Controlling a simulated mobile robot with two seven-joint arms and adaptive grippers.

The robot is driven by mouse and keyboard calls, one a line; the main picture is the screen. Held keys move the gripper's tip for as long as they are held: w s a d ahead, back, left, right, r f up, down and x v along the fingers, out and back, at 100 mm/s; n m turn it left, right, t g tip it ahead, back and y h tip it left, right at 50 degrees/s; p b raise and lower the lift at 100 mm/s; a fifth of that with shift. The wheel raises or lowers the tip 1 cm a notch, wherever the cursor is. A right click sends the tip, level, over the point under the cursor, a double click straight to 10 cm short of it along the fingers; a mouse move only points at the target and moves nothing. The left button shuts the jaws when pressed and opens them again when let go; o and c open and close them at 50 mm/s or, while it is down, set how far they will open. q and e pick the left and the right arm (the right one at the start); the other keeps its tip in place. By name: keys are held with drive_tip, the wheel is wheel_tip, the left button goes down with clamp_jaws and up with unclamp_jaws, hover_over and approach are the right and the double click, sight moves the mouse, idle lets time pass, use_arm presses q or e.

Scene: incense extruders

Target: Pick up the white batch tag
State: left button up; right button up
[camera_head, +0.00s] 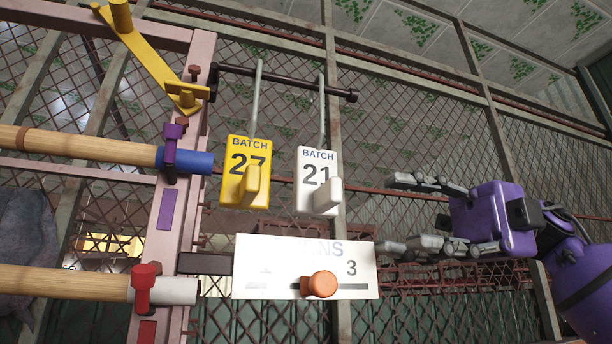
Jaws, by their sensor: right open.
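The white batch tag (316,166) reads "BATCH 21". It hangs on a thin grey strip from the dark horizontal rod, to the right of the yellow tag, and has a white grip block sticking out at its lower right. My right gripper (392,214) comes in from the right with its fingers pointing left. It is open, one finger above the other, with an empty gap between them. Its fingertips are a short way right of the white tag in the picture and look apart from it. My left gripper is not in view.
A yellow tag (247,172) reading "BATCH 27" hangs close on the left. A white panel (250,267) with an orange knob (320,285) sits just below the tags. A pink post (172,215) with wooden rollers stands left. Wire mesh lies behind.

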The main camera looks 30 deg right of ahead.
sight(317, 195)
drive_tip(key=a, duration=0.6)
drive_tip(key=w+a, duration=0.1)
drive_tip(key=a, duration=0.2)
drive_tip(key=shift+w+a+r, duration=0.1)
drive_tip(key=shift+a, duration=0.1)
drive_tip(key=shift+w+a, duration=0.1)
drive_tip(key=shift+a, duration=0.8)
drive_tip(key=shift+a+r, duration=0.1)
drive_tip(key=shift+a, duration=0.1)
drive_tip(key=shift+d, duration=0.2)
drive_tip(key=shift+c, duration=0.5)
drive_tip(key=shift+d, duration=0.1)
drive_tip(key=shift+c, duration=1.4)
drive_tip(key=c, duration=0.6)
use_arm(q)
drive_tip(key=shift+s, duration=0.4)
use_arm(e)
clamp_jaws()
